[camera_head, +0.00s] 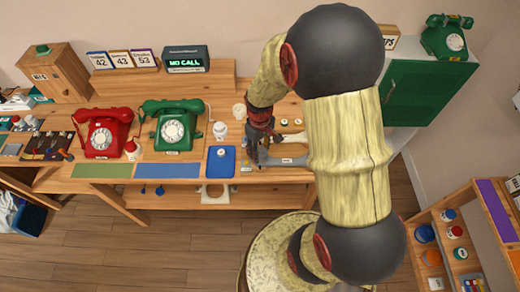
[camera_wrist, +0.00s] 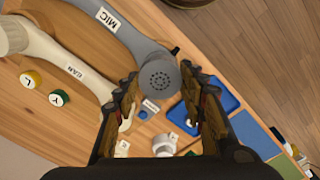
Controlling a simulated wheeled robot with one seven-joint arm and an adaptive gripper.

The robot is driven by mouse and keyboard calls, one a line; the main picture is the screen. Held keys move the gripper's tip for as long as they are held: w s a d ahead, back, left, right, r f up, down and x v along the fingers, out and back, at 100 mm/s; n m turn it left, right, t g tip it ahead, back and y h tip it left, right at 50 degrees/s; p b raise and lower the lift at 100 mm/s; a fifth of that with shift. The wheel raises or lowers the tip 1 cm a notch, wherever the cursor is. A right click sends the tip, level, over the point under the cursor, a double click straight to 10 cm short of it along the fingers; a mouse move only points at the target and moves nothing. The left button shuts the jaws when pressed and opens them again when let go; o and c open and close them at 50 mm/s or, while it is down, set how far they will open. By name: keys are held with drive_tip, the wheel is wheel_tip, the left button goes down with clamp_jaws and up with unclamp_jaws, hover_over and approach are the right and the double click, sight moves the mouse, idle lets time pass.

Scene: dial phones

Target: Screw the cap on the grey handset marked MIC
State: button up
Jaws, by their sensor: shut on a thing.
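The grey handset marked MIC (camera_wrist: 135,40) lies on the wooden bench, its labelled bar crossing the top of the wrist view. It also shows in the head view (camera_head: 287,161), partly behind my arm. A round grey cap with small holes (camera_wrist: 158,78) sits at the handset's near end. My gripper (camera_wrist: 160,85) has one finger on each side of this cap and is shut on it. In the head view my gripper (camera_head: 252,152) points down at the handset's left end. The seam between cap and handset is hidden, so I cannot tell how tightly it sits.
A cream handset marked EAR (camera_wrist: 75,68) lies beside the grey one. Two small caps marked L (camera_wrist: 31,79) and Y (camera_wrist: 60,98) stand near it. A blue tray (camera_head: 221,171) is left of my gripper. Green (camera_head: 173,122) and red (camera_head: 103,130) phones stand farther left.

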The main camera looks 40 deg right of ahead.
drive_tip(key=shift+f+b, duration=0.35)
drive_tip(key=shift+f, duration=0.3)
idle(0.4)
drive_tip(key=o, duration=1)
drive_tip(key=shift+c, duration=0.2)
wheel_tip(320, 180, up, 12)
